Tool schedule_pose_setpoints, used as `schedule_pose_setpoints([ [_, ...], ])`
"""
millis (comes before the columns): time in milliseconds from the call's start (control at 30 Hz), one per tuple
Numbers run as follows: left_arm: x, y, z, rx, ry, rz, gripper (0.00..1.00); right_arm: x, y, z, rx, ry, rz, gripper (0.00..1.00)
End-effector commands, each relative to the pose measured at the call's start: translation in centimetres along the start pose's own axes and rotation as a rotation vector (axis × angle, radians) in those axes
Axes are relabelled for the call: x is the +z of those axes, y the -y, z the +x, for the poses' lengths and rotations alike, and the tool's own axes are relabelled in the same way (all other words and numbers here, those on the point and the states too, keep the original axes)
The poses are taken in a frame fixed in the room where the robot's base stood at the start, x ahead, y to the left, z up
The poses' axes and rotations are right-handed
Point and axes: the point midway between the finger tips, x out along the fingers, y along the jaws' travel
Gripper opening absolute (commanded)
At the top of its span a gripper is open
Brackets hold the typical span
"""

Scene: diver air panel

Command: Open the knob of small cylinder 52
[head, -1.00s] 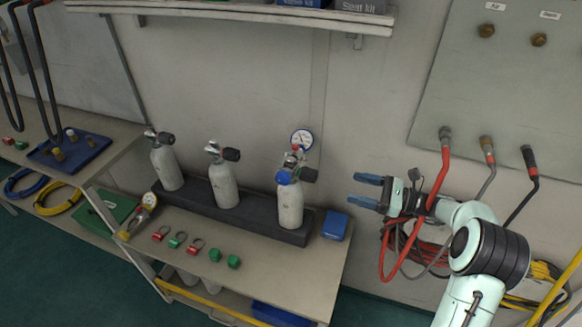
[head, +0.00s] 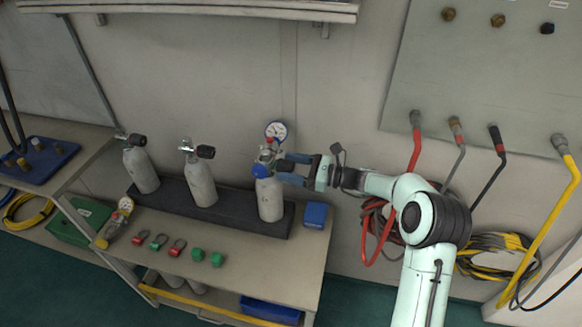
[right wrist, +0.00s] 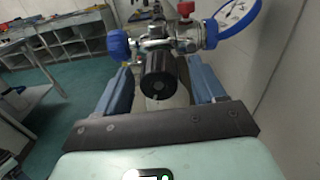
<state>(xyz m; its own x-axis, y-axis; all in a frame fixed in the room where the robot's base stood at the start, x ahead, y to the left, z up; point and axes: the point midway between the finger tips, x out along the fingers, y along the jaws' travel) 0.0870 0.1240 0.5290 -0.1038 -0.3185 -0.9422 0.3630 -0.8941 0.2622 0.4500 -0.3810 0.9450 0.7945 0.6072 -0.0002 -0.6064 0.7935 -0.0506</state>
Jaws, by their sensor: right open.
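Three small grey cylinders stand in a row in the head view: a left one (head: 141,168), a middle one (head: 201,184) and a right one (head: 270,199). No number is readable on them. The left and middle ones show black knobs. The right one carries a blue fitting (head: 262,170) and a round gauge (head: 276,131). My right gripper (head: 288,169) is open at the top of the right cylinder. In the right wrist view, that cylinder's black knob (right wrist: 160,78) lies between the open fingers, with a gap on each side. My left gripper is not in view.
The cylinders stand in a dark rack (head: 174,204) on a bench (head: 270,262) against the wall. A blue box (head: 316,214) sits right of the rack. Small red and green fittings lie in front. Hoses hang from a panel (head: 490,80) at right.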

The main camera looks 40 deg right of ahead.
Motion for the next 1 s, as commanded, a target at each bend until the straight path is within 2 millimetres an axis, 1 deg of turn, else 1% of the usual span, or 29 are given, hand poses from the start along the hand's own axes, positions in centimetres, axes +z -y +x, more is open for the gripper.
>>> schedule_pose_setpoints([
  [267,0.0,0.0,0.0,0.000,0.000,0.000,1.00,0.0,0.0,0.2,0.000,0.000,0.000,0.69],
  [367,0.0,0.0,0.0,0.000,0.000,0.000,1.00,0.0,0.0,0.2,0.000,0.000,0.000,0.40],
  [400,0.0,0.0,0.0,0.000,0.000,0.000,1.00,0.0,0.0,0.2,0.000,0.000,0.000,0.27],
  [433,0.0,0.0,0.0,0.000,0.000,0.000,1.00,0.0,0.0,0.2,0.000,0.000,0.000,0.17],
  [467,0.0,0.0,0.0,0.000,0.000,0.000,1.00,0.0,0.0,0.2,0.000,0.000,0.000,0.13],
  [567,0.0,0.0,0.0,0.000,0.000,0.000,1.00,0.0,0.0,0.2,0.001,0.000,-0.004,0.13],
  [667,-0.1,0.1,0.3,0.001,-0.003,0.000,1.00,-0.1,-0.1,0.2,0.001,-0.002,-0.058,0.13],
  [900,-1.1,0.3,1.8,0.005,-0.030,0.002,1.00,-0.3,-0.1,0.1,0.002,-0.014,-0.341,0.13],
  [1000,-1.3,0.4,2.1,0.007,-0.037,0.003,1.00,-0.2,-0.1,0.2,0.002,-0.017,-0.414,0.13],
])
